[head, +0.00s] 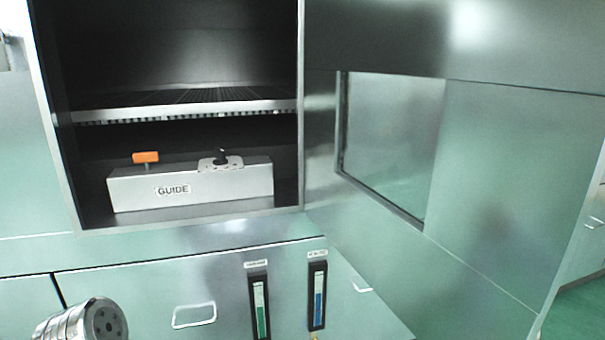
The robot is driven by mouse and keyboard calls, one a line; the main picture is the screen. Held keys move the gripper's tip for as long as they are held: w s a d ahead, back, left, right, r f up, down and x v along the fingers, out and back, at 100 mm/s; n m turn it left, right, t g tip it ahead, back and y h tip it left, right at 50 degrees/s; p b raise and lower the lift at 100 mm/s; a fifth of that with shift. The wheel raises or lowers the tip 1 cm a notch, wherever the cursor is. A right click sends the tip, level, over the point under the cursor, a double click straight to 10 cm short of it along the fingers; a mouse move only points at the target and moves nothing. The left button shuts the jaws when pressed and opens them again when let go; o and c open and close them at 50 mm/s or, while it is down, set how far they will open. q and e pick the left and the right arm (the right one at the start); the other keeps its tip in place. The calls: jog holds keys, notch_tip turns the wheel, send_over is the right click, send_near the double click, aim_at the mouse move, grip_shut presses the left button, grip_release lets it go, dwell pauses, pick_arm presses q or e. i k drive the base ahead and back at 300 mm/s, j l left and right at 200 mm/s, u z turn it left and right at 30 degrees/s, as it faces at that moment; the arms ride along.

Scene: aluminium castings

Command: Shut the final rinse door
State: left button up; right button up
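The final rinse door (500,190) is a large steel panel with a glass window. It stands wide open, swung out to the right of the dark chamber, with its hinge side along the chamber's right edge. No label naming it is readable. The chamber opening is fully uncovered. Neither gripper shows. A round metal part of my arm shows at the bottom left, apart from the door.
Inside the chamber are a wire rack (190,108) and a white GUIDE box (220,190) with an orange handle (146,157). Below are a green gauge (261,310), a blue gauge (318,296) and a drawer handle (194,315). Green floor shows at the far right.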

aim_at(519, 168)
jog(key=i+l+u, duration=0.1)
jog(key=l+u, duration=0.35)
jog(key=l, duration=0.45)
jog(key=l+u, duration=0.5)
jog(key=l, duration=0.35)
